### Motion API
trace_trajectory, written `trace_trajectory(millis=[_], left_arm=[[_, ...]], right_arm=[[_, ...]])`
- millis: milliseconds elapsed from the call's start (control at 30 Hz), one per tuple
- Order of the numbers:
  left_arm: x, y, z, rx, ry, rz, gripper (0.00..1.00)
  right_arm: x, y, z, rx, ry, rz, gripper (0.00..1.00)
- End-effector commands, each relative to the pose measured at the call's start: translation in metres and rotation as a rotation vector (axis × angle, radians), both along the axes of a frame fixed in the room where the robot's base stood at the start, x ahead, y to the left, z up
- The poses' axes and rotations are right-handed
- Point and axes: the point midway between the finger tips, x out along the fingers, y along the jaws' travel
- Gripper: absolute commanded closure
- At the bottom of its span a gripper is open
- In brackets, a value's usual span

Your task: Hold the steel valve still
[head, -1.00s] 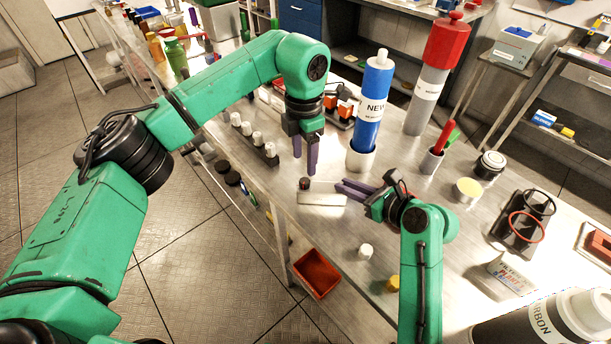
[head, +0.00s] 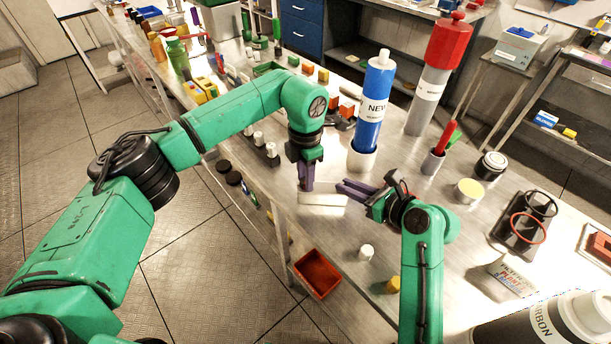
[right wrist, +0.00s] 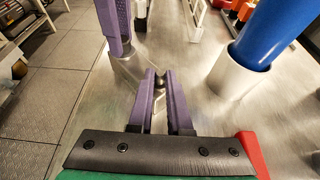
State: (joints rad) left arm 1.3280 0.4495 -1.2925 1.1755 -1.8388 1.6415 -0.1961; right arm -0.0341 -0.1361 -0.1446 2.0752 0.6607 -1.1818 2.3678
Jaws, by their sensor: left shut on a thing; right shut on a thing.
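The steel valve (head: 325,201) shows as a pale metal body at the bench's front edge; it also shows in the right wrist view (right wrist: 127,72), partly hidden by purple fingers. My right gripper (head: 346,187) reaches in from the right, low over the bench. In the right wrist view its fingers (right wrist: 159,78) are shut on a small dark metal part of the valve. My left gripper (head: 306,182) points straight down at the valve's left end, shut on the dark cap there. The cap is hidden by its fingers.
A blue cartridge (head: 374,105) stands in a white cup behind the valve. A grey-and-red cylinder (head: 432,85) stands farther back. A white cap (head: 366,253) and a yellow one (head: 393,284) lie at the front. An orange bin (head: 317,272) is below the edge.

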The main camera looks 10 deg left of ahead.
Motion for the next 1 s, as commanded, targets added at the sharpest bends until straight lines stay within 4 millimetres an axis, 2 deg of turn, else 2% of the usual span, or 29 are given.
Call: trace_trajectory(millis=[367, 1000], left_arm=[[0.0007, 0.0001, 0.0005, 0.0, -0.001, -0.135, 1.0], [0.0009, 0.0001, 0.0009, -0.001, -0.002, -0.714, 1.0]], right_arm=[[0.0003, -0.0006, 0.0001, -0.001, -0.001, -0.001, 1.0], [0.0002, -0.0006, 0.0, -0.001, 0.0, -0.002, 1.0]])
